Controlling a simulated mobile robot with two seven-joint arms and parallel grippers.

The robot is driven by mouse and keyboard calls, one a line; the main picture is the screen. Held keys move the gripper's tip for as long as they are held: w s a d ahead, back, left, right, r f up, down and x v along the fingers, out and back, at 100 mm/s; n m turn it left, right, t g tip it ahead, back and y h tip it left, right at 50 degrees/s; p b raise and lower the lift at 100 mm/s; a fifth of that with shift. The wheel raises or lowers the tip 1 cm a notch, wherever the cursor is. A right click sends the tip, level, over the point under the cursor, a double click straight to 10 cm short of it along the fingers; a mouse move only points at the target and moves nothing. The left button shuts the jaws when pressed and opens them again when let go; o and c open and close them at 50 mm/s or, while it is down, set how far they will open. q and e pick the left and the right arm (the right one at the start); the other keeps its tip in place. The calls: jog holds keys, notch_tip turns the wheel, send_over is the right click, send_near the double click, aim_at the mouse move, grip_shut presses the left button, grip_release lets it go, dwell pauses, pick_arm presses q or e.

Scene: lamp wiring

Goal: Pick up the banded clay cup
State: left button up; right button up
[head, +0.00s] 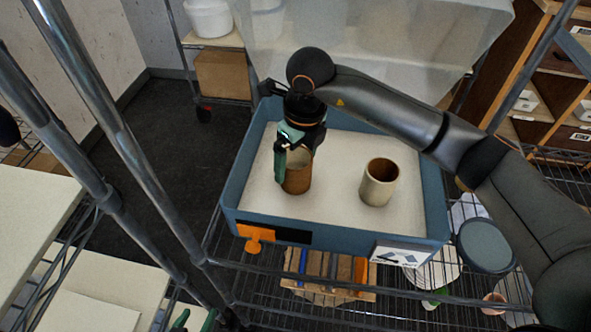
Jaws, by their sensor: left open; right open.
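Two cups stand upright in a blue-walled bin with a pale floor (338,205). The left cup (298,178) is brown below with a lighter band towards its rim, and looks like the banded clay cup. The right cup (377,187) is cream outside and brown inside. My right gripper (291,158) points down at the left cup and is open. One green finger lies along the cup's left side; the other finger is mostly hidden, and contact is unclear. My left gripper (195,320) is open at the bottom edge, partly cut off, away from the bin.
The bin sits on a wire shelf with metal posts (190,240) to its left. An orange clip (254,237) and a white label (404,253) are on its front wall. A clear plastic sheet hangs behind. Pallet-like wood (325,277) and a round grey lid (486,245) lie nearby.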

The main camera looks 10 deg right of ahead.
jog(key=shift+w+a+f, duration=0.1)
jog(key=shift+f, duration=0.8)
jog(key=shift+w+a+f, duration=0.1)
jog(key=shift+f, duration=0.8)
jog(key=shift+r, duration=0.1)
jog(key=c, duration=1.4)
jog(key=shift+c, duration=0.2)
